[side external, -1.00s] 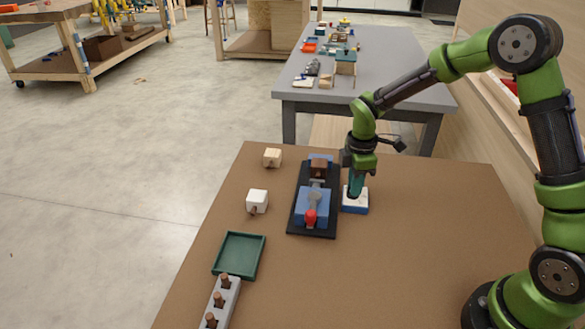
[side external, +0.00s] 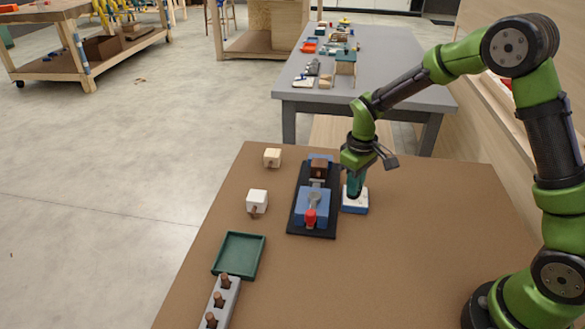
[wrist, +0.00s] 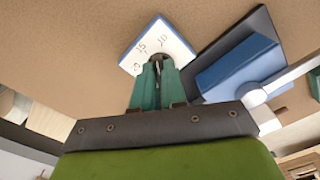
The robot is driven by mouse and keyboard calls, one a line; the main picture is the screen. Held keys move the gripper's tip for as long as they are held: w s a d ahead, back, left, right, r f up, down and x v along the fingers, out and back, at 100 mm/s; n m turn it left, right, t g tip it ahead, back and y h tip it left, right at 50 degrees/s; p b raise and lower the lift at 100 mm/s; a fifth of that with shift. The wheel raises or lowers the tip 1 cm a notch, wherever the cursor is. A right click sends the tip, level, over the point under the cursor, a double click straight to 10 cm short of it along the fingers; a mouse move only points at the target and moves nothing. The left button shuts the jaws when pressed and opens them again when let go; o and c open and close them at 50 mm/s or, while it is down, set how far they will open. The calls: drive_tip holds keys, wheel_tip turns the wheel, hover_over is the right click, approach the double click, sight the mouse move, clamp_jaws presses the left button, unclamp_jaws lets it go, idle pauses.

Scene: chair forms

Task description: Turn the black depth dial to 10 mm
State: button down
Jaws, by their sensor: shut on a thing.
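The black depth dial (wrist: 156,57) sits on a white-topped, blue-edged block (side external: 355,207), which also shows in the wrist view (wrist: 181,50). My gripper (side external: 354,193) points down over this block. In the wrist view, its teal fingers (wrist: 157,72) are shut on the dial and cover most of it. The white face carries printed marks; "15" and "10" read beyond the dial.
A black-based jig (side external: 317,232) with blue blocks and a red knob stands close left of the dial block. Two pale wooden blocks (side external: 257,197) (side external: 272,157), a green tray (side external: 258,259) and a grey peg rack (side external: 231,295) lie further left. The brown table right of the dial is clear.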

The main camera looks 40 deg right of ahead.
drive_tip(key=shift+m, duration=1.6)
drive_tip(key=c, duration=1.2)
unclamp_jaws()
wheel_tip(320, 180, up, 17)
drive_tip(key=shift+f, duration=0.1)
drive_tip(key=s+a+r+m+t, duration=0.1)
drive_tip(key=s+t, duration=0.1)
drive_tip(key=s, duration=0.4)
drive_tip(key=s+a+r+m+t+y, duration=0.1)
drive_tip(key=s+a+t, duration=0.1)
drive_tip(key=s, duration=0.4)
drive_tip(key=s+a+r+t+y, duration=0.1)
drive_tip(key=s+r+t, duration=0.1)
drive_tip(key=s, duration=0.5)
drive_tip(key=shift+a+m+t, duration=0.15)
drive_tip(key=shift+m+t, duration=0.25)
drive_tip(key=shift+t, duration=0.2)
